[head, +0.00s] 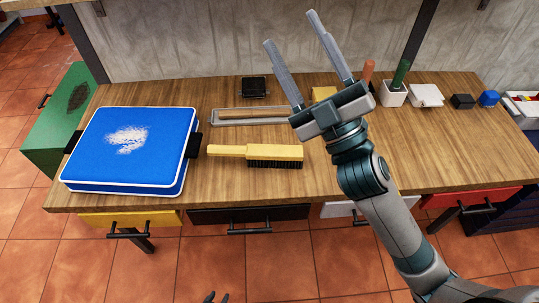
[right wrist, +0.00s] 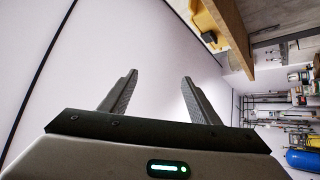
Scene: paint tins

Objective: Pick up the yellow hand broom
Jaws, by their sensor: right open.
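The yellow hand broom (head: 256,152) lies on the wooden workbench (head: 330,175), near its front edge. Its handle points left and its dark bristles face the front edge. My right gripper (head: 290,27) is raised above the bench, beyond and to the right of the broom, with its fingers pointing up and away. It is open and empty, and its two spread fingers also show in the right wrist view (right wrist: 158,88). The broom does not show in the right wrist view. Only small dark tips of my left gripper (head: 216,297) show at the bottom edge of the head view.
A blue case (head: 160,150) stands left of the broom's handle. A grey tray (head: 225,120) with a wooden stick lies behind the broom. A white pot (head: 393,95) and several small items line the back right. The bench right of the broom is clear.

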